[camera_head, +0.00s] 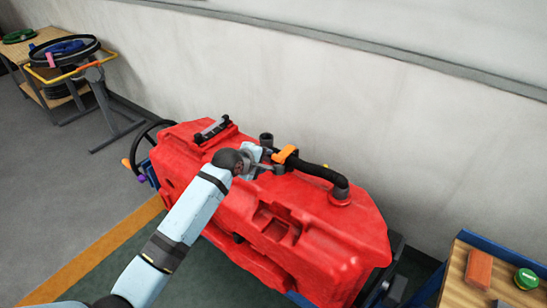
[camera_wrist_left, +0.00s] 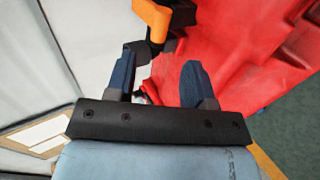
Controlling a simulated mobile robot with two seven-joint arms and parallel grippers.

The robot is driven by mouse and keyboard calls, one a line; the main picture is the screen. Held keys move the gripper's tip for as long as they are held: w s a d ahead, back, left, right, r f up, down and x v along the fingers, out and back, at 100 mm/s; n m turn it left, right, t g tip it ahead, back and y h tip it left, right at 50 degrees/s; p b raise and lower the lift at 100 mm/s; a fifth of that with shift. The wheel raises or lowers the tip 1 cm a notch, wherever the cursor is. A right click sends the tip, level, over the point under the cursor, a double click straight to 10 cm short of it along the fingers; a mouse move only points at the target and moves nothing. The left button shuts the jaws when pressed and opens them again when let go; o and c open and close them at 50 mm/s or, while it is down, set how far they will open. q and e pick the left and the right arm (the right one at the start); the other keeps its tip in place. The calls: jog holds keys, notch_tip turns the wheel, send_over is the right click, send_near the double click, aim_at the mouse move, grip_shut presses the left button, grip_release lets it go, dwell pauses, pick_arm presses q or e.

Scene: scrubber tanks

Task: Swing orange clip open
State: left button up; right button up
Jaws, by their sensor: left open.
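The orange clip (camera_head: 285,154) sits around a black hose (camera_head: 318,171) on top of the red tank (camera_head: 335,236). In the left wrist view the clip (camera_wrist_left: 152,14) is at the top edge, partly cut off, just beyond the fingertips. My left gripper (camera_head: 268,158) is close to the left of the clip in the head view. In the left wrist view its two dark blue fingers (camera_wrist_left: 157,73) are apart, with no clip between them. Whether a finger touches the clip is not clear. My right gripper is not in view.
A white wall (camera_head: 300,80) runs close behind the tank. A black steering wheel (camera_head: 140,150) is at its left end. A wooden-topped bench (camera_head: 455,292) with an orange block (camera_head: 479,268) and a green round item (camera_head: 526,279) stands at right. A cart (camera_head: 75,72) stands far left.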

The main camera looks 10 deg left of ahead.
aim_at(275, 158)
pick_arm(q)
jog(key=x, duration=0.6)
jog(key=shift+w+d+f, duration=0.1)
jog(key=shift+w+f, duration=0.15)
jog(key=shift+w, duration=0.05)
grip_shut()
